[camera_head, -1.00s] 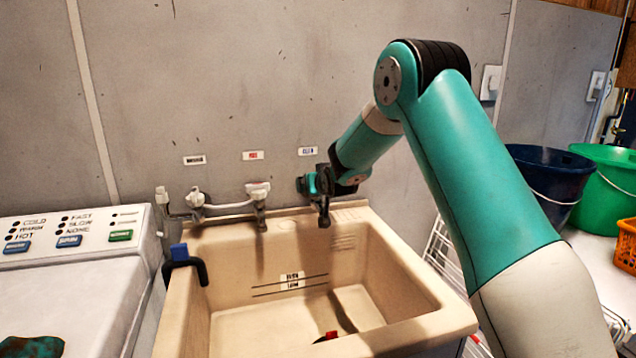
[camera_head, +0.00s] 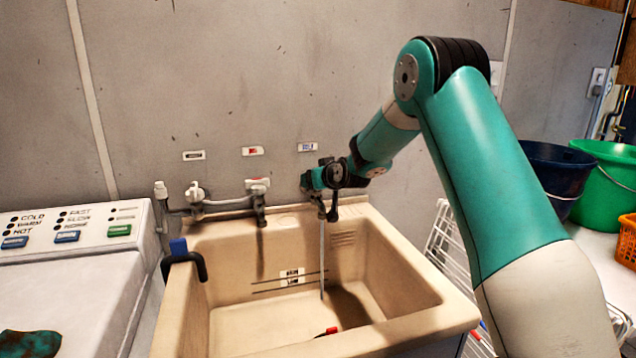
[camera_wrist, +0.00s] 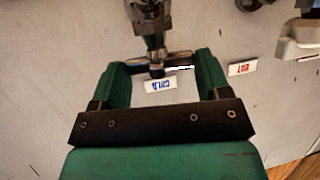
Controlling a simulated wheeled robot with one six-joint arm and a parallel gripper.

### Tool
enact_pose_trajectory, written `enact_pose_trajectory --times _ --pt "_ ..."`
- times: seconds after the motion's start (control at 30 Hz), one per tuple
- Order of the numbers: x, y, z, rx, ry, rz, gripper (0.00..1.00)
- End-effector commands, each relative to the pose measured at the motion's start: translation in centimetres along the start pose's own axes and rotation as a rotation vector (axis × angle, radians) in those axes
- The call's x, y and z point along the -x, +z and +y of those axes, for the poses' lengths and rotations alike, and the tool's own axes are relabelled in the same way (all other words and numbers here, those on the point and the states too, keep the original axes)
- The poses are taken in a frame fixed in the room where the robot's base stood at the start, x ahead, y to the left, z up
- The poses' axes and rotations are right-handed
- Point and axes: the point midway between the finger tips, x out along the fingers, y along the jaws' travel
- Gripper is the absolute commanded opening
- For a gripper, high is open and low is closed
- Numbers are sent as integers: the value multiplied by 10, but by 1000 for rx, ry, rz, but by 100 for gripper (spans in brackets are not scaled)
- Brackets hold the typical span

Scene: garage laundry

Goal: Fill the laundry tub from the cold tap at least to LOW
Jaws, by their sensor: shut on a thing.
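The beige laundry tub (camera_head: 235,262) stands below the taps, with two dark level lines and a small label (camera_head: 292,277) on its inner back wall. The cold tap (camera_head: 323,208), under the blue-lettered sign (camera_head: 307,147), runs a thin stream of water (camera_head: 322,262) into the tub. My gripper (camera_head: 312,182) is shut on the cold tap's handle, which lies between the fingers (camera_wrist: 160,68) in the wrist view. No water surface shows near the level lines. A small red thing (camera_head: 329,331) is at the tub's bottom, partly hidden by the front rim.
The hot tap (camera_head: 258,190) and a third white-handled tap (camera_head: 196,192) are left of the cold one. A dark hose with a blue clip (camera_head: 179,250) hooks over the left rim. A washing machine (camera_head: 75,260) stands left; buckets (camera_head: 600,180) and a wire rack (camera_head: 450,245) are right.

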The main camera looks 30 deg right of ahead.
Motion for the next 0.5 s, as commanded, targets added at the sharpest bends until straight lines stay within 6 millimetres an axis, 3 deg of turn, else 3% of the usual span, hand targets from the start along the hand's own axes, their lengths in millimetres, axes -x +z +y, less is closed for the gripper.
enact_pose_trajectory --times 0.5 --pt "-3 1 11 185 -436 2 47"
